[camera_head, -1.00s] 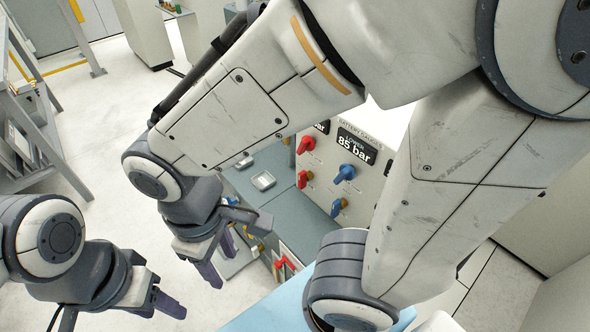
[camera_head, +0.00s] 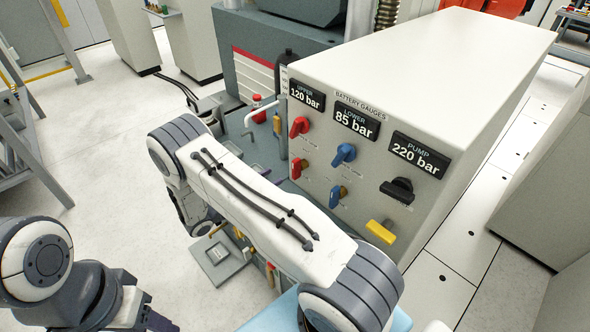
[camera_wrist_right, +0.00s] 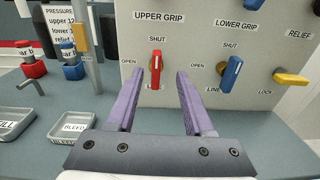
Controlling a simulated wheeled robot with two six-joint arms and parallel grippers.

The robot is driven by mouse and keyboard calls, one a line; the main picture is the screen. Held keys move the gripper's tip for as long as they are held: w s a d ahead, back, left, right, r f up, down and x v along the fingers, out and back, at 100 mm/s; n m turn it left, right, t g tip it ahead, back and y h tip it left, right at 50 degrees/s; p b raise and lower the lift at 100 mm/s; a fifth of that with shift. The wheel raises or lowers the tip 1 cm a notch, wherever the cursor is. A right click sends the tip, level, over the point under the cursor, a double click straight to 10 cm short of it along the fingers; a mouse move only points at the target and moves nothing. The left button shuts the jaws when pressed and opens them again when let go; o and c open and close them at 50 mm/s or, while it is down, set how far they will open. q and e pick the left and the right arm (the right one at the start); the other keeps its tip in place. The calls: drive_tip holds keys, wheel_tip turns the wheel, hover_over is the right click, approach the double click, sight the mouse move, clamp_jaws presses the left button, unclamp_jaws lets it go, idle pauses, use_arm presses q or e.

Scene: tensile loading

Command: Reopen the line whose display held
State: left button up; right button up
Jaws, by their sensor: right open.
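The white panel carries displays reading upper 120 bar (camera_head: 307,95), lower 85 bar (camera_head: 357,122) and pump 220 bar (camera_head: 418,154). Below are an upper red handle (camera_head: 299,126) and blue handle (camera_head: 344,154), then a lower red handle (camera_head: 297,168) and blue handle (camera_head: 338,196). In the right wrist view, my open right gripper (camera_wrist_right: 160,76) has the upright UPPER GRIP red handle (camera_wrist_right: 155,68) showing between its purple fingers, with no clear contact. The LOWER GRIP blue handle (camera_wrist_right: 231,73) is to its right, slightly tilted. My left gripper (camera_head: 152,318) is low left, its fingertips partly cut off.
A black handle (camera_head: 398,190) and a yellow handle (camera_head: 381,232) are at the panel's right. The right wrist view shows a pressure sign (camera_wrist_right: 62,22), red and blue tagged items, and a BLEED tray (camera_wrist_right: 76,123) on the bench at left.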

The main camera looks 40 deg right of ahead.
sight(293, 165)
drive_tip(key=shift+n, duration=0.3)
drive_tip(key=d, duration=0.7)
drive_tip(key=w+d+f, duration=0.1)
drive_tip(key=d, duration=0.3)
drive_tip(key=shift+w+f+p, duration=0.1)
drive_tip(key=shift+p, duration=0.3)
clamp_jaws()
